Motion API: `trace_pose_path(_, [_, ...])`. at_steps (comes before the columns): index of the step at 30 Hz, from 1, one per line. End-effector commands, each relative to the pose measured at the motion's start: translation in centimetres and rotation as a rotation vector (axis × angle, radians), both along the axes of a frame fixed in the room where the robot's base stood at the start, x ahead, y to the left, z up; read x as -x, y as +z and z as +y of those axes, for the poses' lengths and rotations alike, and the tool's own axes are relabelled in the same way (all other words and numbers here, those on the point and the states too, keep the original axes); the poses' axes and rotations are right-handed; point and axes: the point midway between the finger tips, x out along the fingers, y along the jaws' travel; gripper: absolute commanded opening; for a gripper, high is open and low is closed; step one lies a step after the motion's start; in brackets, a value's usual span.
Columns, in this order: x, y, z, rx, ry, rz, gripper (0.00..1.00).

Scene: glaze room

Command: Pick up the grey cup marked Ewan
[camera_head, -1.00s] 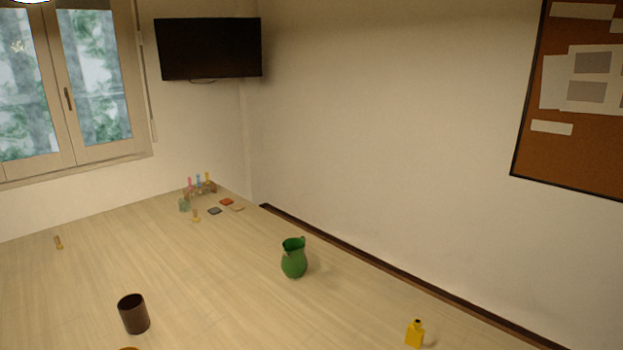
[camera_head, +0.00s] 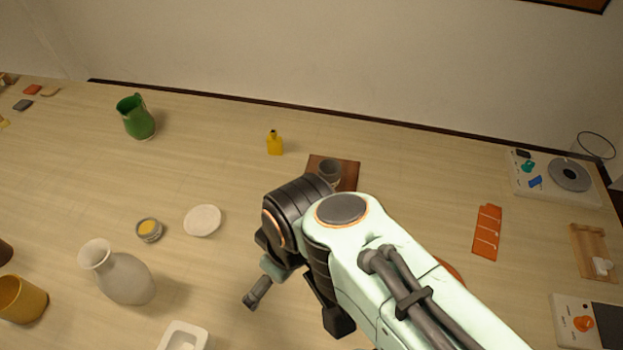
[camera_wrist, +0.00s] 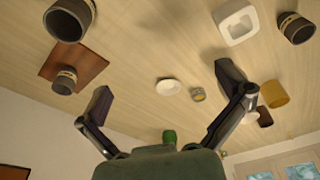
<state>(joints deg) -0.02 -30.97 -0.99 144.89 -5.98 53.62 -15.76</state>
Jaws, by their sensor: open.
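Several dark grey cups with pale label bands show in the wrist view: one at the top left (camera_wrist: 70,20), one on a brown board (camera_wrist: 92,66), the cup on the board (camera_wrist: 65,80), and one at the top right (camera_wrist: 297,28). I cannot read the names, so I cannot tell which is Ewan's. In the head view, only the cup on the board (camera_head: 329,170) shows, just beyond my arm. My gripper (camera_wrist: 166,88) is open and empty, its fingers wide apart above the table. My arm hides part of the table in the head view.
A white plate (camera_head: 203,221), a small yellow-filled pot (camera_head: 149,230), a pale vase (camera_head: 122,275) and a white square dish (camera_head: 183,336) stand left of my arm. A green jug (camera_head: 136,118) and yellow bottle (camera_head: 274,143) stand further back.

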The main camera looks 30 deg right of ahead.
Motion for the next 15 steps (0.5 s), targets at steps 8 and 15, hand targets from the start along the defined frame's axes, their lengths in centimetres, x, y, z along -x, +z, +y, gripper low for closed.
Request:
trace_pose_path(8, [-8.9, -3.6, -6.3, 0.118, 0.055, -0.082, 1.00])
trace_pose_path(15, [-8.5, -12.2, -14.6, 0.107, -0.130, 0.103, 1.00])
